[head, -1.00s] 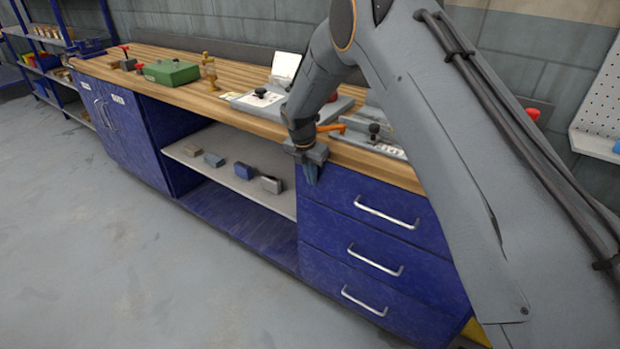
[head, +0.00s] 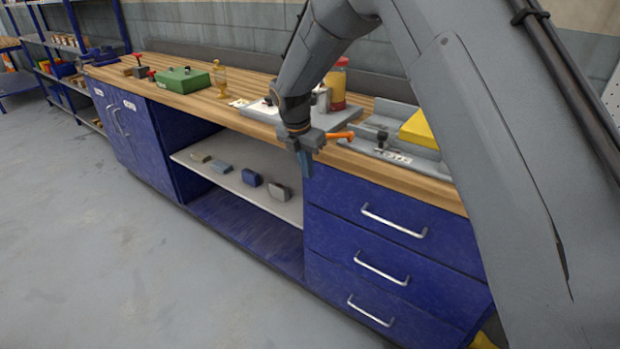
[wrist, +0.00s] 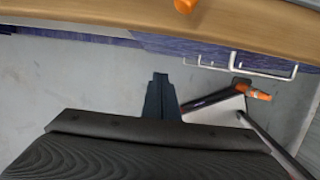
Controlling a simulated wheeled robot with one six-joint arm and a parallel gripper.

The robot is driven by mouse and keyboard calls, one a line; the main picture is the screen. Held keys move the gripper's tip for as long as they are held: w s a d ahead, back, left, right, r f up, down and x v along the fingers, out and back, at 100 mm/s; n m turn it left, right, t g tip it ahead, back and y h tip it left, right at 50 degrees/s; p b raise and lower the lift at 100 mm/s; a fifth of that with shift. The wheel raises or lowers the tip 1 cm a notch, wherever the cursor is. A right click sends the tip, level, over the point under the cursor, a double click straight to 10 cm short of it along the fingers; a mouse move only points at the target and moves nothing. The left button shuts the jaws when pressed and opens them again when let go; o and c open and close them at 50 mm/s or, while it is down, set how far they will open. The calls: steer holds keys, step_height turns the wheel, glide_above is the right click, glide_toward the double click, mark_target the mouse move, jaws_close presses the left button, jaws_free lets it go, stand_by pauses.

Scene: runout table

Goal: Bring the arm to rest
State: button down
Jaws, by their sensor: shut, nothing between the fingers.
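My gripper (head: 306,165) hangs pointing down just in front of the workbench's front edge, beside the top drawer and the open shelf. Its fingers are shut together with nothing between them. In the wrist view the closed fingers (wrist: 160,97) point out over the grey floor. My arm reaches in from the upper right of the head view and hides part of the bench top.
The wooden bench top (head: 253,117) lies just behind my gripper. An orange handle (head: 340,135) sticks out close to it. A grey shelf (head: 235,183) holds several small blocks. Drawer handles (head: 393,222) protrude at right. The floor (head: 120,270) in front is clear.

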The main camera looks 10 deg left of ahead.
steer(key=s+d+r+m+g, duration=0.1)
steer(key=s+d+r+m, duration=0.1)
steer(key=s+d+m, duration=0.7)
steer(key=s+d+r+m, duration=0.2)
steer(key=s+d+m, duration=0.2)
steer(key=d+m, duration=0.5)
steer(key=s+d+m, duration=0.6)
steer(key=s, duration=0.3)
steer(key=s+d+m+g+y, duration=0.1)
steer(key=s+d+m, duration=0.5)
steer(key=s, duration=0.4)
steer(key=shift+d+f+m, duration=0.2)
steer(key=shift+d+m, duration=0.1)
